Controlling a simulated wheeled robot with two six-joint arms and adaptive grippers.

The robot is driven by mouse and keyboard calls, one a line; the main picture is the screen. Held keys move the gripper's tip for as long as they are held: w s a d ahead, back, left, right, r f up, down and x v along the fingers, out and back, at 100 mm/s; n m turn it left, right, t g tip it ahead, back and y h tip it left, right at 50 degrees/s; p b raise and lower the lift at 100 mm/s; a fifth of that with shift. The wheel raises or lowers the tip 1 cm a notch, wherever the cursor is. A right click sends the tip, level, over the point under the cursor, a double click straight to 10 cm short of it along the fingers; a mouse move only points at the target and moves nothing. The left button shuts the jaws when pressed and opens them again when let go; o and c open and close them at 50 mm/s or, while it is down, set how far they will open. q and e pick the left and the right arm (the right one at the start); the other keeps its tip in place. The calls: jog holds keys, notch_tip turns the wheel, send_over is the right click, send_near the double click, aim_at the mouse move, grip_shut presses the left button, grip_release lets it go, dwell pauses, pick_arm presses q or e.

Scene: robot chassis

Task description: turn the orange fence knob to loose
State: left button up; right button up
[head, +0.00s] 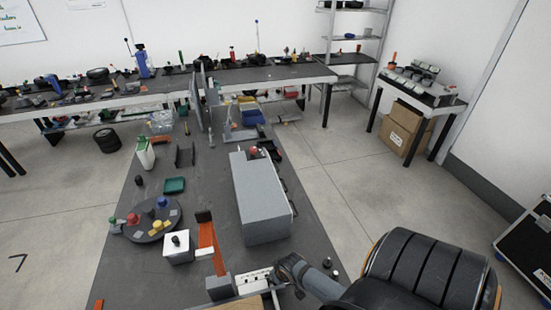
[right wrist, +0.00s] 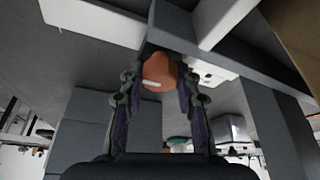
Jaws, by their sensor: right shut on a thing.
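The orange knob (right wrist: 158,72) shows in the right wrist view as a round knob with a white mark on its face. The fingers of my right gripper (right wrist: 161,68) stand on either side of it and are shut on it. In the head view my right arm comes in from the lower right, and its end is at the fence assembly (head: 220,287); the knob and fingertips cannot be made out there. An orange upright bar (head: 208,243) stands at the far side of this assembly. My left gripper is in neither view.
A long grey box (head: 263,200) stands on the dark table (head: 128,265) beyond my right arm. A small white box with a black knob (head: 178,248) and a round grey tray (head: 135,230) with coloured pieces are to the left. The table's left front is mostly clear.

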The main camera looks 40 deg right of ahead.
dwell(0.3)
jog(key=o, duration=1.2)
jog(key=shift+c, duration=0.2)
jog(key=shift+r, duration=0.1)
jog(key=v, duration=1.1)
jog(key=shift+s+r, duration=0.2)
jog(key=shift+r, duration=0.15)
